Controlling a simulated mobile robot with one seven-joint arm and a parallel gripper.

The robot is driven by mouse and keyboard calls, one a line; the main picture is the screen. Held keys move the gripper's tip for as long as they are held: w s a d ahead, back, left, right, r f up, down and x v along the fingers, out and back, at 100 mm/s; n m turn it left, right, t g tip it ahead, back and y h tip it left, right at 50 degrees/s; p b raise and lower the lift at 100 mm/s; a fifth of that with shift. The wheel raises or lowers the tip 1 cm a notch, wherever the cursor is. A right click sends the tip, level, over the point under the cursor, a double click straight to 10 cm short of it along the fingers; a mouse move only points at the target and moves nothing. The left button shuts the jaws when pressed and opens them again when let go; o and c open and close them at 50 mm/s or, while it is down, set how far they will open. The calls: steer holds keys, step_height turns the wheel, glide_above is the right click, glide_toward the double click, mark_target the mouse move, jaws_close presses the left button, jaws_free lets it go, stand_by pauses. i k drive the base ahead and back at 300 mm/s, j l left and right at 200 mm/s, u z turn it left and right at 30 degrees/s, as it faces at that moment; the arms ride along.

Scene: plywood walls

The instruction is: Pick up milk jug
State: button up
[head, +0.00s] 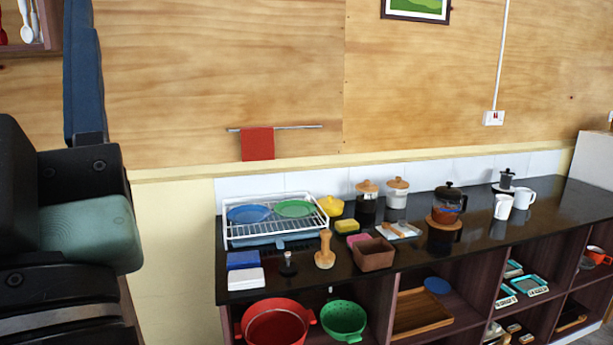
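Two white vessels stand close together towards the right of the black countertop in the head view. The nearer white vessel (502,207) is tall and looks like a jug or mug. The other white vessel (522,199) is just behind it to the right and has a handle on its right side. At this size I cannot tell which, if either, is the milk jug. My arm fills the left edge of the picture, well away from both vessels. My gripper's fingers are not in view.
A dish rack (275,219), lidded canisters and a brown box (373,254) crowd the left half. The countertop (572,208) is clear at the right.

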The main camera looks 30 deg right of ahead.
mark_target(522, 195)
steer(key=i+l+z, duration=0.1)
steer(key=l+z, duration=0.2)
steer(key=z, duration=0.15)
steer(key=i+l+z, duration=0.1)
steer(key=l+z, duration=0.15)
steer(key=z, duration=0.15)
steer(key=i+l+z, duration=0.15)
steer(key=z, duration=0.3)
steer(key=i+l+z, duration=0.2)
steer(key=z, duration=0.2)
steer(key=i+l+z, duration=0.1)
steer(key=i, duration=0.3)
steer(key=i+l+z, duration=0.1)
steer(key=i+l, duration=0.15)
steer(key=i+l+z, duration=0.1)
steer(key=i, duration=0.4)
